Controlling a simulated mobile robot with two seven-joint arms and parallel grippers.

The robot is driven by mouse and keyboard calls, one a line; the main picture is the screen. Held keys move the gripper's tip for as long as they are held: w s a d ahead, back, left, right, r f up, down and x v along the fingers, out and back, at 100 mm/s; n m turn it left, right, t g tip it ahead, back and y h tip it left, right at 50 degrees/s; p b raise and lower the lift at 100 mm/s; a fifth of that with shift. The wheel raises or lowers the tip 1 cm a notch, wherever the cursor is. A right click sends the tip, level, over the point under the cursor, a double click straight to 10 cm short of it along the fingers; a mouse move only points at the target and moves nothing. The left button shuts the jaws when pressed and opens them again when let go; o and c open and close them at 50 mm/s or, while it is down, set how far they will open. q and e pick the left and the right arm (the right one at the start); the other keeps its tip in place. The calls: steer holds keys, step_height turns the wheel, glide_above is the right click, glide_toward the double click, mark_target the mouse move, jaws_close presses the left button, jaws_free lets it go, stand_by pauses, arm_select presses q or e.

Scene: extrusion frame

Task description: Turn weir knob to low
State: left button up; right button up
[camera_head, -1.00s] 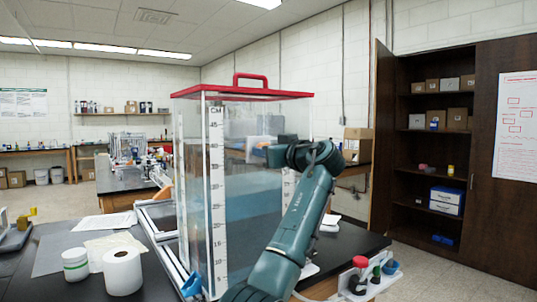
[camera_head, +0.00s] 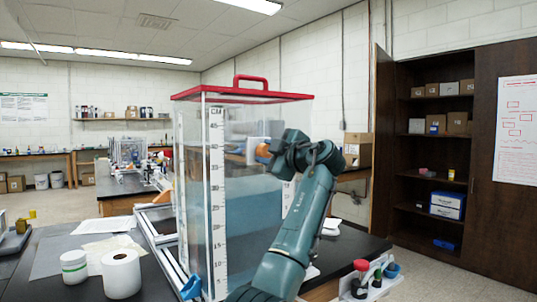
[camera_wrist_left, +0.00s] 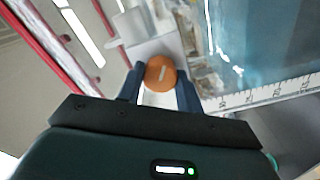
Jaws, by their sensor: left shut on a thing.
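The weir knob (camera_wrist_left: 161,73) is a round orange knob with a short pale mark on its face. It sits on a pale bracket at the tank and also shows in the head view (camera_head: 263,151). My left gripper (camera_wrist_left: 160,82) has its two dark fingers on either side of the knob and is shut on it. In the head view the left gripper (camera_head: 272,152) is partly hidden by its own wrist. The clear tank (camera_head: 192,150) has a red lid, a CM scale and bluish water. Any low marking is not readable. My right gripper is not in view.
The tank stands on a black bench (camera_head: 355,246). A rack with a red-capped bottle (camera_head: 361,266) is at the front right. An open dark cabinet (camera_head: 404,150) stands behind.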

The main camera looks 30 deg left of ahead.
arm_select(q)
steer(key=n, duration=0.6)
steer(key=shift+f, duration=0.1)
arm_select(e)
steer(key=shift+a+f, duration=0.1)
arm_select(q)
steer(key=shift+n, duration=0.3)
steer(key=o, duration=1)
steer(key=shift+d, duration=0.1)
steer(key=shift+s+d+b, duration=0.15)
steer(key=shift+d+b, duration=0.15)
steer(key=shift+b, duration=0.05)
steer(key=shift+b+v, duration=1.3)
steer(key=shift+v, duration=4.95)
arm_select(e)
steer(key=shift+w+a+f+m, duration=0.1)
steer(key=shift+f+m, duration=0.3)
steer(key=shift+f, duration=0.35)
arm_select(q)
steer(key=shift+a, duration=0.1)
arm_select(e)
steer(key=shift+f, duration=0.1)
